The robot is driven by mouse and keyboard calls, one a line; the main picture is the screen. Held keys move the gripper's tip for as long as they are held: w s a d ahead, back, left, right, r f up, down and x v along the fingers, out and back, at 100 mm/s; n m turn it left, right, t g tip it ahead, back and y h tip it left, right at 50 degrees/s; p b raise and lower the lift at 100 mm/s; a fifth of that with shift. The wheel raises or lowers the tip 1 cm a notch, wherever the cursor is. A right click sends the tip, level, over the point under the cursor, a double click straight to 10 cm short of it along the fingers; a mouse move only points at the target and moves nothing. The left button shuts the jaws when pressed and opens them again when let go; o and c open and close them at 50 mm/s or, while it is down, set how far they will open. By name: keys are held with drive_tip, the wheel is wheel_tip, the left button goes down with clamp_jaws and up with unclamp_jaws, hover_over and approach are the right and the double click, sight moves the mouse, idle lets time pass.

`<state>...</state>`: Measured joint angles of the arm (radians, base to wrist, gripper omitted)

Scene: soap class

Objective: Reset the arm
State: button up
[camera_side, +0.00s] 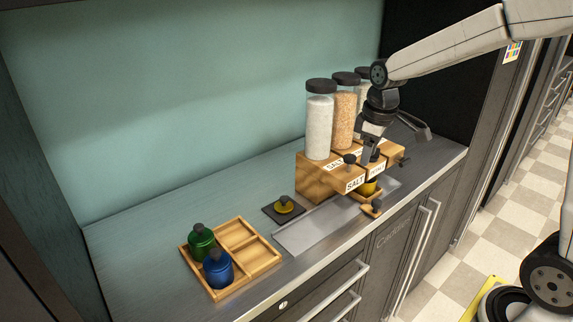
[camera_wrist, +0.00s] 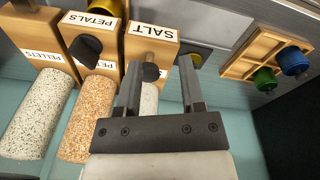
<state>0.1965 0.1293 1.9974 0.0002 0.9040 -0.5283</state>
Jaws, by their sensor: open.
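My gripper (camera_side: 372,150) hangs at the end of my arm, in front of the wooden dispensers (camera_side: 318,178) in the side view. In the wrist view my gripper (camera_wrist: 160,65) has its two fingers apart, with no object clearly held between them. The dispenser labelled SALT (camera_wrist: 150,45) and its dark knob (camera_wrist: 150,72) lie close to the fingers in that view; whether they touch cannot be told. The PETALS dispenser (camera_wrist: 92,25) is beside it. In the side view my gripper partly hides the dispensers' fronts.
Tall jars (camera_side: 320,125) with dark lids stand on the dispensers. A wooden tray (camera_side: 262,258) holds a green container (camera_side: 201,240) and a blue container (camera_side: 217,270). A yellow piece with a dark knob sits on a dark pad (camera_side: 273,214). A grey strip (camera_side: 310,232) lies along the counter.

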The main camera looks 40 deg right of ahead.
drive_tip(key=s+a+f+m+t, duration=0.1)
drive_tip(key=s+a+f+m, duration=0.2)
drive_tip(key=s+a+f, duration=0.4)
drive_tip(key=shift+s+a+f+m, duration=0.35)
drive_tip(key=shift+s+f+m, duration=0.05)
drive_tip(key=shift+s+f, duration=1.4)
